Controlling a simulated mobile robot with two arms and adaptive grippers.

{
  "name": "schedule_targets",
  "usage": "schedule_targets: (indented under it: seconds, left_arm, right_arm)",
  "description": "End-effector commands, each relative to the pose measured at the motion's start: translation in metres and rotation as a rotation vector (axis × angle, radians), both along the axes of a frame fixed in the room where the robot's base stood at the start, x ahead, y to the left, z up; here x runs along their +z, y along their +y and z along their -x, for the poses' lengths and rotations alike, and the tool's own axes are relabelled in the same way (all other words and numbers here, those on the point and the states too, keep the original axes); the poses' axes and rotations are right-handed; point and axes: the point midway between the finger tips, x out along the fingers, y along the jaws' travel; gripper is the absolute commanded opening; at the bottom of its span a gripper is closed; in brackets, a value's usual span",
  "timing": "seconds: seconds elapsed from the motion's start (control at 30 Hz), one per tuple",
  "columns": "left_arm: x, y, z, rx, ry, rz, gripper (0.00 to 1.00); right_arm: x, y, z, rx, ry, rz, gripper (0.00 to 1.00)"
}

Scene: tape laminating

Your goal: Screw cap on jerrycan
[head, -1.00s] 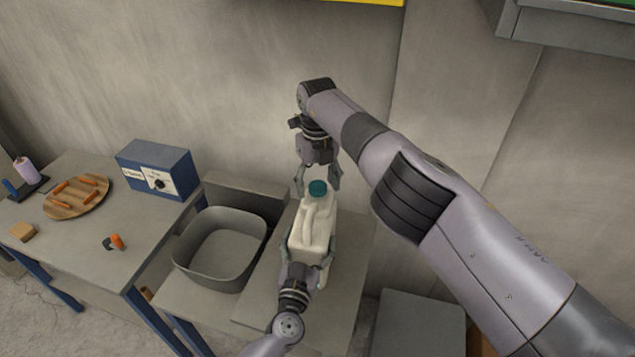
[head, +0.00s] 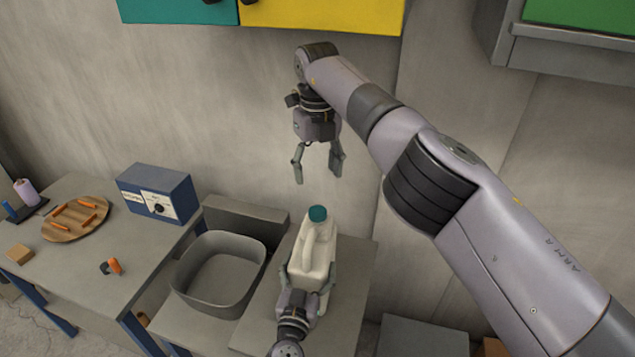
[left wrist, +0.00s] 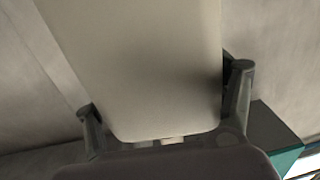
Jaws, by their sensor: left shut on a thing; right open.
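The white jerrycan (head: 318,248) stands upright on the low grey bench in the head view. A teal cap (head: 317,213) sits on its neck. I cannot tell how tightly it is screwed. My left gripper (head: 308,283) is shut around the jerrycan's lower body from the front. In the left wrist view the jerrycan (left wrist: 140,65) fills the middle, with the left gripper's fingers (left wrist: 165,115) on either side. My right gripper (head: 318,178) is open and empty, pointing down above the cap with a clear gap.
A grey basin (head: 218,270) stands left of the jerrycan. The table (head: 75,275) further left holds a blue box (head: 158,192), a round wooden board (head: 75,218) and an orange-handled item (head: 113,266). The bench right of the jerrycan (head: 350,290) is clear.

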Motion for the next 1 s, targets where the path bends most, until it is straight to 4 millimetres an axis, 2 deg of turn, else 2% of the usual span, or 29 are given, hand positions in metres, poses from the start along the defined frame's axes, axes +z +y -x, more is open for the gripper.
schedule_targets:
  seconds: [0.33,0.37,0.7,1.0]
  left_arm:
    - [0.0005,0.0003,-0.0003,0.001,-0.001,-0.001,0.00]
    - [0.0005,0.0003,-0.0003,0.001,-0.001,-0.001,0.79]
    - [0.0002,0.0002,-0.0001,0.000,0.000,0.000,1.00]
    - [-0.0002,0.0002,0.0006,0.000,0.000,0.000,1.00]
  right_arm:
    - [0.0042,0.0002,0.0002,0.001,0.000,-0.001,0.60]
    - [0.0042,0.0002,0.0002,0.001,0.000,-0.001,0.60]
    - [0.0039,0.0001,0.0000,0.000,0.000,-0.001,0.60]
    - [0.0039,0.0001,0.0000,0.000,0.000,-0.001,0.60]
